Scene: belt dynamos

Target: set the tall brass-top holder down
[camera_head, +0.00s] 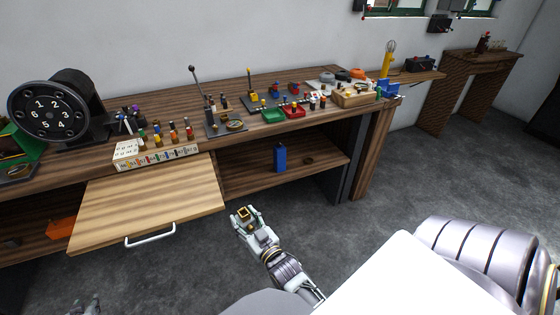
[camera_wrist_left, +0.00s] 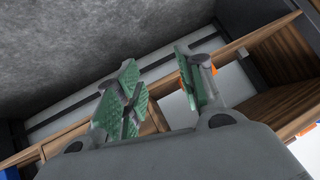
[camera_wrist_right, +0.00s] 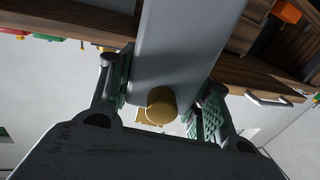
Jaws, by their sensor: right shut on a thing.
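The tall holder has a grey body (camera_wrist_right: 185,45) that stands between the fingers of my right gripper in the right wrist view. A round brass piece (camera_wrist_right: 162,104) shows at its end. In the head view, its square brass top (camera_head: 243,213) shows at the tip of my right gripper (camera_head: 250,222), in front of the bench and right of the pulled-out board. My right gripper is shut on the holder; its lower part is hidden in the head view. My left gripper (camera_wrist_left: 160,95) is open and empty in the left wrist view; only a bit of it shows at the head view's bottom left.
A wooden bench (camera_head: 235,115) carries a numbered dial drum (camera_head: 48,112), a white rack (camera_head: 155,152) with coloured pegs, levers and trays. The pulled-out board (camera_head: 150,205) is bare. A blue block (camera_head: 280,157) stands on the lower shelf (camera_head: 305,175), which has free room.

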